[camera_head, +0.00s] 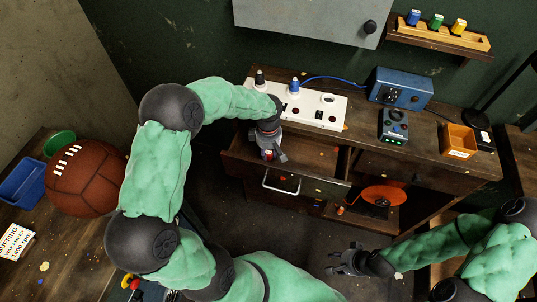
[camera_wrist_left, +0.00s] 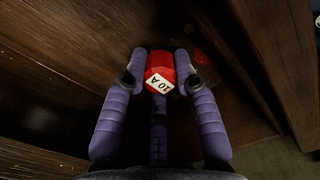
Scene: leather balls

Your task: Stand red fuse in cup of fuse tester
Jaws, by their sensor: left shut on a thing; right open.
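My right gripper (camera_head: 350,262) is open and empty, low in front of the cabinet.
A white socket panel (camera_head: 315,108) with plugs lies behind the drawer. A blue box (camera_head: 401,88) and an orange bin (camera_head: 459,140) flank the tester. A wall rack (camera_head: 440,36) holds blue, green and yellow fuses. A brown ball (camera_head: 88,178) sits at left.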

